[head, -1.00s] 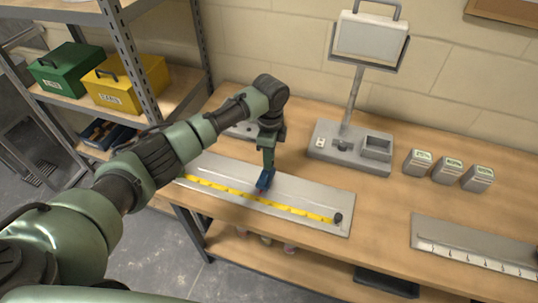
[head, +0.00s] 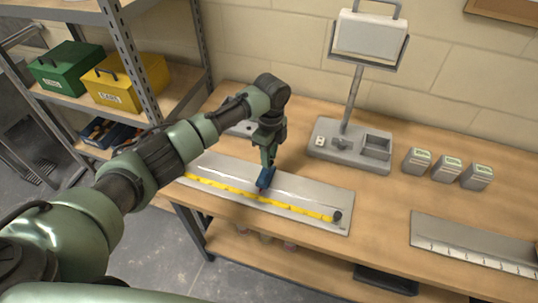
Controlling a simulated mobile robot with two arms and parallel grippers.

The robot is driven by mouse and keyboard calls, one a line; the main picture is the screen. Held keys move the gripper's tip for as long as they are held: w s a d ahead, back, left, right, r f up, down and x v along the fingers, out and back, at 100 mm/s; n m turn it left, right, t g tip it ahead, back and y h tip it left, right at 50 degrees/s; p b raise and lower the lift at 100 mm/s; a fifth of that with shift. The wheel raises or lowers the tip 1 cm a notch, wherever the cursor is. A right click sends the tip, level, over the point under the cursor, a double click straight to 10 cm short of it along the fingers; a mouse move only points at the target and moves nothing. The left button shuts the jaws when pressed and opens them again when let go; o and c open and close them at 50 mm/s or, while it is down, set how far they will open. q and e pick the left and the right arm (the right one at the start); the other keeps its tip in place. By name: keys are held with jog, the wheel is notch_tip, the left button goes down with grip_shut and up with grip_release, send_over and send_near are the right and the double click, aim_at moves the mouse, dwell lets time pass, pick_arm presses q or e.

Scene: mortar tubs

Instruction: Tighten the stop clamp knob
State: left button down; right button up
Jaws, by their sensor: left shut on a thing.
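A long grey metal plate (head: 215,168) with a yellow measuring strip (head: 225,187) lies along the front of the workbench. A small blue piece (head: 266,177), which looks like the stop clamp, sits over the strip near the plate's middle. My left gripper (head: 267,166) reaches down to it from above and is shut on it or on its knob. The fingers and the knob are too small and too covered to tell apart. A small black knob-like part (head: 337,215) stands at the plate's right end. My right gripper is not in view.
A grey lamp stand (head: 345,145) and several small grey boxes (head: 447,166) stand farther back on the wooden bench (head: 385,205). Another grey ruled plate (head: 470,240) lies at right. A shelf at left holds green (head: 68,68) and yellow (head: 125,82) boxes.

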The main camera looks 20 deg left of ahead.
pick_arm(q)
jog(key=c, duration=1.1)
grip_release()
jog(key=shift+c, duration=0.2)
jog(key=r, duration=0.2)
jog(key=r+b, duration=0.1)
jog(key=r, duration=0.1)
jog(key=r+b, duration=0.1)
jog(key=r, duration=0.2)
jog(key=shift+w, duration=0.25)
jog(key=shift+r, duration=0.45)
